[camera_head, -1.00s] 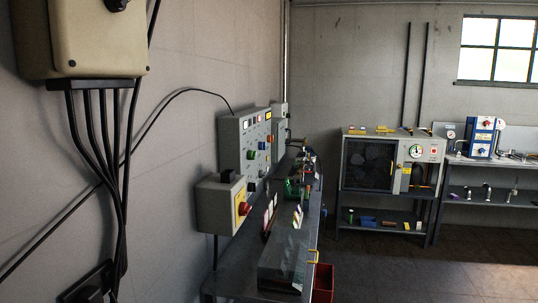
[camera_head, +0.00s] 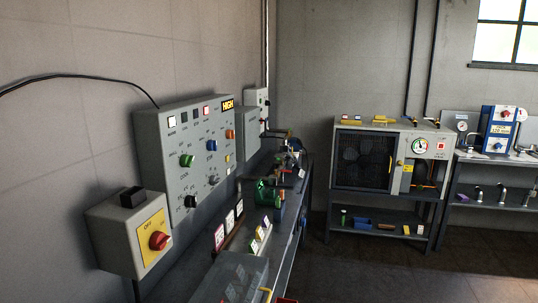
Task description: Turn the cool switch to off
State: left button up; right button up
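A grey control panel (camera_head: 172,136) is mounted on the left wall. It carries a green knob (camera_head: 187,160), a blue knob (camera_head: 211,145), an orange knob (camera_head: 230,134), black knobs and a row of small lamps. Below it on the left is a grey box (camera_head: 111,238) with a red rotary switch (camera_head: 158,240) on a yellow plate marked OFF. Neither gripper is in view.
A long metal bench (camera_head: 190,280) runs along the left wall below the panel, with small cards and a green machine (camera_head: 268,192) on it. A grey cabinet (camera_head: 425,150) stands on a rack at the back. The floor (camera_head: 400,275) right of the bench is clear.

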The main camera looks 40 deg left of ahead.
aim_at(186, 160)
jog(key=i+l, duration=0.1)
jog(key=i, duration=0.45)
jog(key=i+l, duration=0.1)
jog(key=i, duration=0.45)
jog(key=i+u, duration=0.2)
jog(key=u, duration=0.2)
jog(key=i+l+u, duration=0.15)
jog(key=u, duration=0.25)
jog(key=i+l+u, duration=0.2)
jog(key=u, duration=0.2)
